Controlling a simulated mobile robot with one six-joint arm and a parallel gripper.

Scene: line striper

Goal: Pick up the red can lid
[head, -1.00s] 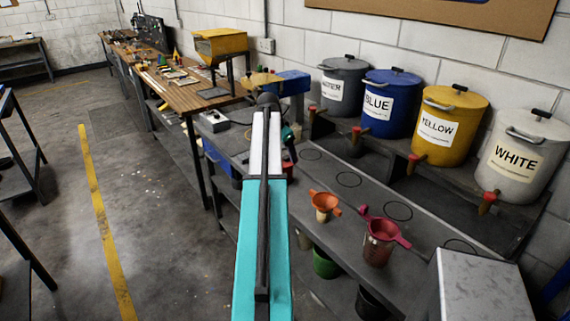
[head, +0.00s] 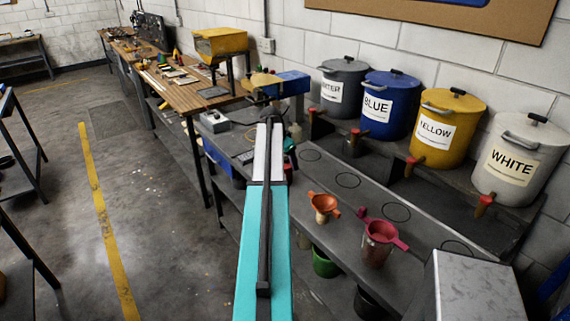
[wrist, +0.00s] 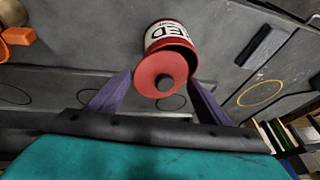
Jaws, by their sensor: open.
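The red can (wrist: 171,32) shows in the wrist view with a white label reading "RED". Its round red lid (wrist: 150,66) with a black knob (wrist: 164,82) faces the camera. A dark gap shows between part of the lid and the can's wall. My gripper (wrist: 160,76) is open, with one purple finger on each side of the lid. Its fingertips are close to the lid's edges; I cannot tell whether they touch. In the head view my arm hides the red can and its lid.
A grey can, a blue can (head: 391,101), a yellow can (head: 447,126) and a white can (head: 520,161) stand along the wall at right. An orange funnel cup (head: 323,205) and a red funnel cup (head: 381,238) sit on the bench. The floor at left is mostly clear.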

